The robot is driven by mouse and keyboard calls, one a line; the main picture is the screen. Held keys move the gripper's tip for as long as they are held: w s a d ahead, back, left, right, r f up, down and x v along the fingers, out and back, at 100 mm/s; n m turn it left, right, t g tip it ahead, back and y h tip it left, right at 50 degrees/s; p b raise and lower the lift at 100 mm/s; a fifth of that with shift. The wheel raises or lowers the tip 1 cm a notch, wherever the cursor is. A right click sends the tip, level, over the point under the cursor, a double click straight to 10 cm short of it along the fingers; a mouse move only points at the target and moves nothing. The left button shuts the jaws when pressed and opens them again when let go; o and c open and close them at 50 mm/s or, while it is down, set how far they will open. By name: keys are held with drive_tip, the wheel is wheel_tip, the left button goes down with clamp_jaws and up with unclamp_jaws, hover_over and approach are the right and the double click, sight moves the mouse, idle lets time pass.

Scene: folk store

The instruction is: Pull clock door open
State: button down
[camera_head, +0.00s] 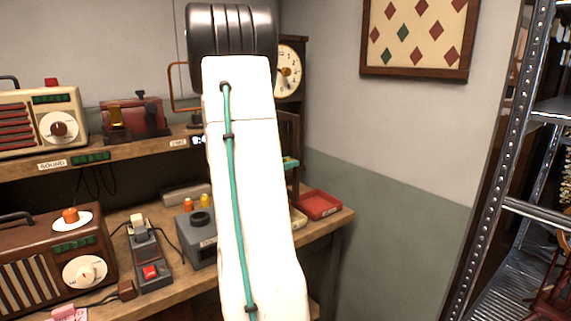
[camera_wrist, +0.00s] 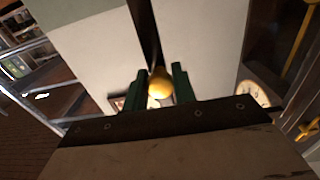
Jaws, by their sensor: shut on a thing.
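The clock (camera_head: 291,70) is a dark wooden case with a round cream dial, standing against the back wall behind my arm. Its dial also shows at the right of the wrist view (camera_wrist: 253,93), beside the case interior with a yellow rod. The clock door (camera_wrist: 143,25) shows in the wrist view as a thin dark panel, nearly edge-on and apart from the dial, so it looks swung open. My gripper (camera_wrist: 158,88) has its green fingers shut on the round brass knob (camera_wrist: 159,82) of the door. In the head view my arm hides most of the gripper and door.
A red tray (camera_head: 319,205) lies at the bench's right end, below the clock. Radios (camera_head: 40,122) and small devices fill the shelf and bench at left. A metal rack (camera_head: 485,160) stands at right. The space between bench and rack looks free.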

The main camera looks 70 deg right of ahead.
drive_tip(key=shift+r, duration=0.15)
drive_tip(key=c, duration=1.2)
unclamp_jaws()
drive_tip(key=shift+o, duration=0.2)
drive_tip(key=v, duration=0.7)
drive_tip(key=shift+w+a, duration=0.2)
drive_tip(key=shift+a, duration=0.1)
